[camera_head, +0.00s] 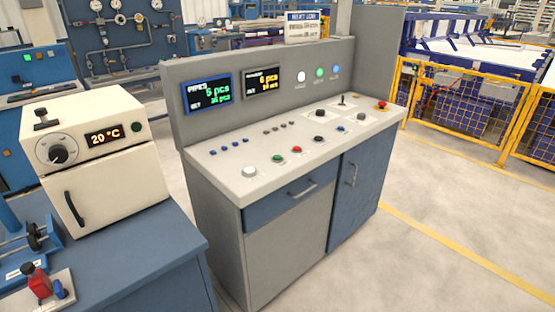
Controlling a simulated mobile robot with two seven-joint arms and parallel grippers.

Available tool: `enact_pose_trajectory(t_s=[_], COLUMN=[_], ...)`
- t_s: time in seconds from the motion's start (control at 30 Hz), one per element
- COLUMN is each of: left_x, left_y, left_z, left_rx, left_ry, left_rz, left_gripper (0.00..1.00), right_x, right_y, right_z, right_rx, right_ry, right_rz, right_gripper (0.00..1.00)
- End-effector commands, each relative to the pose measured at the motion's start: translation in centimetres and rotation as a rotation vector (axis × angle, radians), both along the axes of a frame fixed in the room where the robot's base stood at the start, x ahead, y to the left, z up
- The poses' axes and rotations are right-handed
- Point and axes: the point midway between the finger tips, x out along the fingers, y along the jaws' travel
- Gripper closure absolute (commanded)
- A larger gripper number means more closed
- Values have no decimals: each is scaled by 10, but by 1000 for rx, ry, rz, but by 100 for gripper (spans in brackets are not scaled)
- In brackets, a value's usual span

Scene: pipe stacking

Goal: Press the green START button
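A green button (278,159) sits in the front row on the sloped top of a grey control console (215,160). A white button (249,172) is to its left and a red button (297,149) to its right. Any START label is too small to read. Neither of my grippers is in view.
Two displays (207,92) are on the upright panel. A red knob (382,104) is at the console's far right. A cream oven (100,160) stands on a blue bench (150,265) at left. Yellow fencing (470,68) is behind; the floor at right is clear.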

Motion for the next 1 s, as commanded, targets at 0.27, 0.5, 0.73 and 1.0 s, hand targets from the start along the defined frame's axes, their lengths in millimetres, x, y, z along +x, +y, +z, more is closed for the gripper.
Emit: enact_pose_trajectory(t_s=[0.27,0.5,0.73,1.0], left_x=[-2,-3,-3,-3], left_y=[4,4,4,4], left_z=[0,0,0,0], left_rx=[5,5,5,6], left_ry=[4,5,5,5], left_rz=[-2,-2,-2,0], left_gripper=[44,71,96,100], right_x=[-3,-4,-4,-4], right_y=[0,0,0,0], right_z=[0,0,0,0], right_rx=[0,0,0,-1], right_ry=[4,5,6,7], right_rz=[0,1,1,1], right_gripper=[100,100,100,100])
